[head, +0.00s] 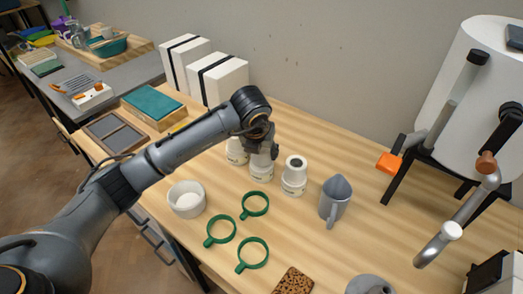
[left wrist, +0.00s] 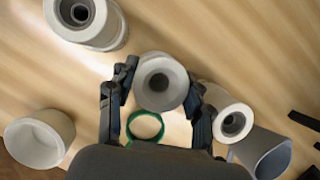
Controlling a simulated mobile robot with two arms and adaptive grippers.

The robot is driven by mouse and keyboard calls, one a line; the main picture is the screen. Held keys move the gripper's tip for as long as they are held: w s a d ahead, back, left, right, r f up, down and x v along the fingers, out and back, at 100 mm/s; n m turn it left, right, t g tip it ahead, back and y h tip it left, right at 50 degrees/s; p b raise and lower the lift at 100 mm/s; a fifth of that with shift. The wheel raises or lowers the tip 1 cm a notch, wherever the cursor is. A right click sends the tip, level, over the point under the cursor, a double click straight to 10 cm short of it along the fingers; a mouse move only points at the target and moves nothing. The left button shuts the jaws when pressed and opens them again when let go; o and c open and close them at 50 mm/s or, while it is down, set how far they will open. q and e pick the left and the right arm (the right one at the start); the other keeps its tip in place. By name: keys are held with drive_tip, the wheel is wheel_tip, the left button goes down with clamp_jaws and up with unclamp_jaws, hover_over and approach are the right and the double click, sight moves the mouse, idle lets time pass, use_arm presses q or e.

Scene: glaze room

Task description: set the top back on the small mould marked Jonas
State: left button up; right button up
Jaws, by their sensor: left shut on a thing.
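Three small white moulds stand in a row on the wooden bench: a left mould (head: 236,153), a middle mould (head: 260,172) and a right mould (head: 294,179). Each has small dark lettering, too small to read, so I cannot tell which is marked Jonas. My left gripper (head: 263,150) is over the middle mould. In the left wrist view, my left gripper (left wrist: 158,95) has its fingers on either side of a white round top (left wrist: 160,82) with a dark central hole, and is shut on it. I cannot tell whether this top touches the mould below. My right gripper is not in view.
A white pot (head: 187,201), several green rings (head: 220,229) and a grey jug (head: 335,200) stand close by. A brown speckled block (head: 294,282) lies at the front. White strapped blocks (head: 218,78) stand behind. A large white drum (head: 475,85) rises at right.

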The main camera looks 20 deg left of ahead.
use_arm(q)
drive_tip(key=shift+f+b, duration=0.1)
drive_tip(key=shift+b, duration=0.2)
idle(0.4)
idle(0.7)
drive_tip(key=o, duration=1.8)
drive_tip(key=shift+o, duration=0.2)
wheel_tip(320, 180, up, 8)
drive_tip(key=p, duration=0.4)
